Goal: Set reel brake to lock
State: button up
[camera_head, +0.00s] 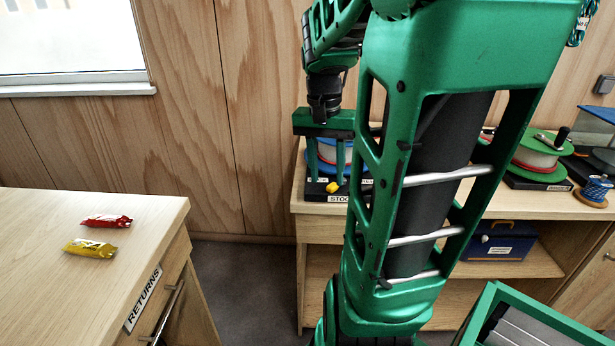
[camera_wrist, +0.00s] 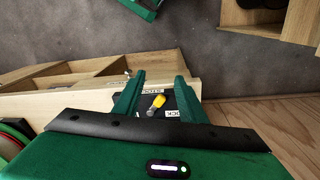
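A reel with blue flanges (camera_head: 345,153) stands on a dark base on the stock counter (camera_head: 303,190), partly hidden behind my arm and gripper. Its small yellow brake lever (camera_head: 333,187) shows low at the front of the base. The lever also shows in the wrist view (camera_wrist: 156,103), with a white label (camera_wrist: 172,113) beside it that seems to read LOCK. My gripper (camera_head: 327,190) points down in front of the reel. In the wrist view my gripper (camera_wrist: 160,80) has its fingers apart, with the lever seen between them. I cannot tell whether they touch it.
A green-flanged reel (camera_head: 540,150) with a crank stands farther right on the counter. A blue box (camera_head: 498,240) sits on the shelf below. The returns table (camera_head: 60,215) at left holds a red packet (camera_head: 107,221) and a yellow packet (camera_head: 90,248). Floor shows between table and counter.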

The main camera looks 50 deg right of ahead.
aim_at(332, 185)
jog(key=w+d+r+m, duration=0.1)
jog(key=w+d+m, duration=0.4)
jog(key=d, duration=0.4)
jog(key=shift+y, duration=0.3)
notch_tip(332, 185, down, 10)
jog(key=shift+f, duration=0.15)
grip_shut()
